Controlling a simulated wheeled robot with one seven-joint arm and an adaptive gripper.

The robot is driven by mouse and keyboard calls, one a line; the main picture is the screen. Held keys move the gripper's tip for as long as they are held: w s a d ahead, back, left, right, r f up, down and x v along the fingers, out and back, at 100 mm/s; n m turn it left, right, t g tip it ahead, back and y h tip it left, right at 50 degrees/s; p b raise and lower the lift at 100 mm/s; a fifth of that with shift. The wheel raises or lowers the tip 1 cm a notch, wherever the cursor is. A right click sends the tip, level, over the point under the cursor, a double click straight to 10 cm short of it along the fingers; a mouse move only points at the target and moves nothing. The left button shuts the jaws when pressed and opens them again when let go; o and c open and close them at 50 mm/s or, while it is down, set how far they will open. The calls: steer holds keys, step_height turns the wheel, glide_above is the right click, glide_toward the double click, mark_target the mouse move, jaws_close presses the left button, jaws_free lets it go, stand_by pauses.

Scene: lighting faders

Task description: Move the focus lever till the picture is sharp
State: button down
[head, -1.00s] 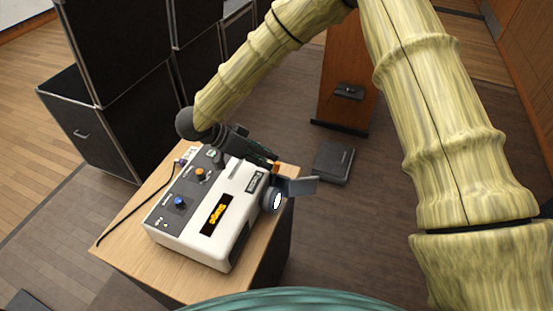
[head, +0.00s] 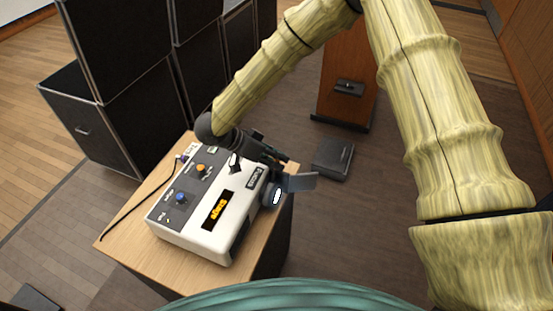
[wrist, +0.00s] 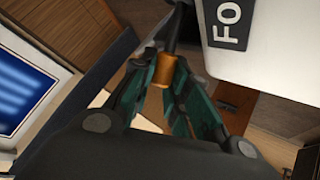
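The white projector (head: 240,205) sits on a wooden-topped stand, with its dark lens (head: 270,195) and a grey flap on the right side. A "Focus" label (head: 256,178) is on its top edge; part of it also shows in the wrist view (wrist: 231,22). In the wrist view, the focus lever's orange grip (wrist: 162,72) sits between my gripper's green fingers, which appear closed against it. In the head view, my gripper (head: 280,160) is at the lens side and hides the lever. A blue picture (wrist: 22,92) in the wrist view has soft, blurred pale bands.
The projector top has a blue knob (head: 181,198), an orange knob (head: 201,168) and an orange-lit display (head: 217,210). A cable runs over the wooden stand (head: 125,238). Black cases (head: 95,130) stand at the left. A dark box (head: 333,158) lies on the floor.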

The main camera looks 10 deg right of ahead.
steer(key=shift+s+a+r+m+t+h+p, duration=0.25)
steer(key=shift+s+a+t+h, duration=0.1)
steer(key=shift+s, duration=0.2)
steer(key=shift+s+a+r+m+t+h+p, duration=0.1)
steer(key=shift+s+a+r+m+t+h, duration=0.2)
steer(key=shift+s, duration=0.2)
steer(key=c, duration=1.6)
jaws_free()
steer(key=shift+c, duration=0.2)
steer(key=shift+a, duration=0.1)
steer(key=v, duration=1.2)
steer(key=shift+f, duration=0.1)
